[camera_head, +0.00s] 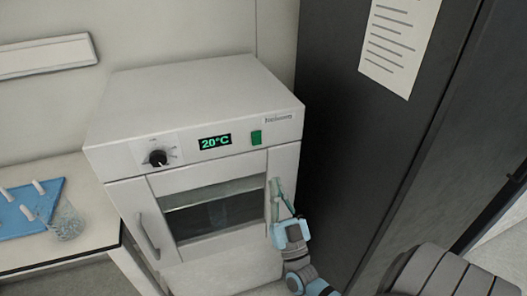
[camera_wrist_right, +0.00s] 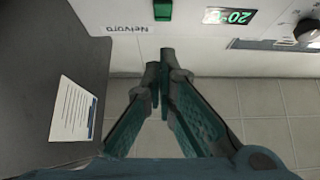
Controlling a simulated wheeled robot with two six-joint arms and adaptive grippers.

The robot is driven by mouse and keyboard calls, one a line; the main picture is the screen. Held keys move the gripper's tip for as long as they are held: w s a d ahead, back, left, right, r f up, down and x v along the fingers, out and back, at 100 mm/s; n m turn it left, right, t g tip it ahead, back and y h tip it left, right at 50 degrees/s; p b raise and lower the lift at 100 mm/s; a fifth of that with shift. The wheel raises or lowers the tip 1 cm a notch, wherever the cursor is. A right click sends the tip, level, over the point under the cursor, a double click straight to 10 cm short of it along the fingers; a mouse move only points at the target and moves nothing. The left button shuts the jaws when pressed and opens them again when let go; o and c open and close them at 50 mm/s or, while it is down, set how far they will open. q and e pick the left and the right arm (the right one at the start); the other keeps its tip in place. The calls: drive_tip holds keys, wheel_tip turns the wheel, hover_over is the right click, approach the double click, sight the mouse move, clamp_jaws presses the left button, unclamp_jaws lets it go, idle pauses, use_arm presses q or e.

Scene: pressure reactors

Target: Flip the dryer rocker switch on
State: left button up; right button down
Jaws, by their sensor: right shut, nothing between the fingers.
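The dryer is a white box-shaped oven (camera_head: 200,95) with a lit green display (camera_head: 214,142) reading 20°C. Its green rocker switch (camera_head: 256,137) is on the front panel, right of the display. The switch also shows at the top edge of the right wrist view (camera_wrist_right: 163,10), partly cut off. I cannot tell which way the rocker is tilted. My right gripper (camera_head: 275,183) is shut and empty in front of the dryer, below the switch and apart from it. In the right wrist view its fingertips (camera_wrist_right: 166,54) meet, pointing toward the panel. My left gripper is not in view.
A black knob (camera_head: 158,158) is left of the display. The dryer door has a window (camera_head: 215,212) and a handle (camera_head: 148,236). A dark cabinet (camera_head: 345,130) stands close on the right. A blue tray (camera_head: 30,212) and glassware (camera_head: 68,222) are on the left bench.

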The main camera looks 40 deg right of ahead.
sight(258, 134)
drive_tip(key=shift+w+d+r+p, duration=0.1)
drive_tip(key=shift+w+d+r, duration=0.5)
drive_tip(key=shift+w, duration=0.9)
drive_tip(key=shift+w+d+r+p, duration=0.1)
drive_tip(key=shift+w+d+r, duration=0.45)
drive_tip(key=shift+w, duration=1)
drive_tip(key=shift+w+d+r+p, duration=0.1)
drive_tip(key=shift+w+d+r, duration=0.5)
drive_tip(key=shift+w, duration=0.9)
drive_tip(key=shift+a+r, duration=0.15)
drive_tip(key=shift+a, duration=0.05)
